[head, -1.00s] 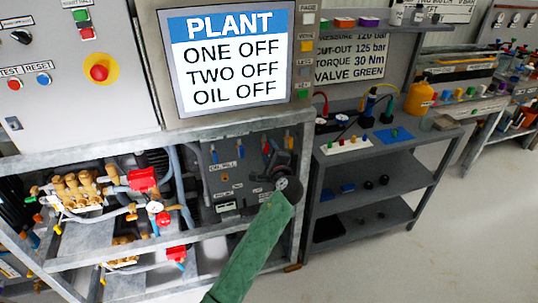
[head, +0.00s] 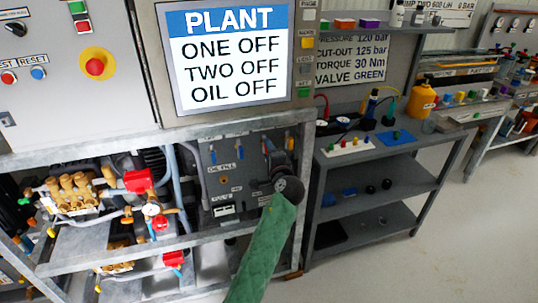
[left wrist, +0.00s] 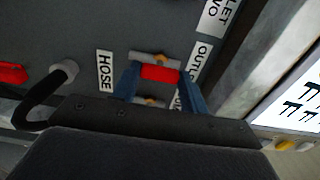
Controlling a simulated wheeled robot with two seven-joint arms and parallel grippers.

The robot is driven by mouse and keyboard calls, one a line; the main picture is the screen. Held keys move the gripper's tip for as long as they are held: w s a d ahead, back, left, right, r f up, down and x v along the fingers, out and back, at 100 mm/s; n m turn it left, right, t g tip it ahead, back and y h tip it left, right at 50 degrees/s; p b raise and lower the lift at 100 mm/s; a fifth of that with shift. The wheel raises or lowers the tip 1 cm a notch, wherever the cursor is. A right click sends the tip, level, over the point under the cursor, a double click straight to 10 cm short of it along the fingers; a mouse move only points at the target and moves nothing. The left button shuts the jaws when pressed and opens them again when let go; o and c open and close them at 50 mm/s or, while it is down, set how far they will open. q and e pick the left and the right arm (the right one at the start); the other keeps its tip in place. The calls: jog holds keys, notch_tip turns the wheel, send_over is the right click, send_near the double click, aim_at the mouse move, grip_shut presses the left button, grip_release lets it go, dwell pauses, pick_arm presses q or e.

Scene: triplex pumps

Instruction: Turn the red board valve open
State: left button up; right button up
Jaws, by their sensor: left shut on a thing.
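The dark valve board (head: 226,181) stands in the frame under the plant screen in the head view. My left gripper (left wrist: 160,76) is at this board, with my green-sleeved arm reaching up to it. In the left wrist view its two blue fingers are shut on the red valve handle (left wrist: 160,72), one on each side. The handle lies across a metal fitting, between labels that read HOSE and OUTLET in part. In the head view my gripper and wrist hide most of the handle. My right gripper is not in view.
A pump with brass parts (head: 75,188) and red fittings stands left of the board. A metal frame post (head: 303,190) is close on the board's right. A grey shelf unit (head: 375,200) stands beyond it. A black hose loop (left wrist: 38,105) shows in the left wrist view.

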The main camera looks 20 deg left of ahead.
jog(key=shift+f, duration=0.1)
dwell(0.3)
pick_arm(q)
jog(key=o, duration=1)
jog(key=b+v, duration=0.1)
jog(key=v, duration=0.6)
jog(key=shift+s+d+b, duration=0.25)
jog(key=shift+s+b, duration=0.05)
jog(key=shift+s, duration=0.05)
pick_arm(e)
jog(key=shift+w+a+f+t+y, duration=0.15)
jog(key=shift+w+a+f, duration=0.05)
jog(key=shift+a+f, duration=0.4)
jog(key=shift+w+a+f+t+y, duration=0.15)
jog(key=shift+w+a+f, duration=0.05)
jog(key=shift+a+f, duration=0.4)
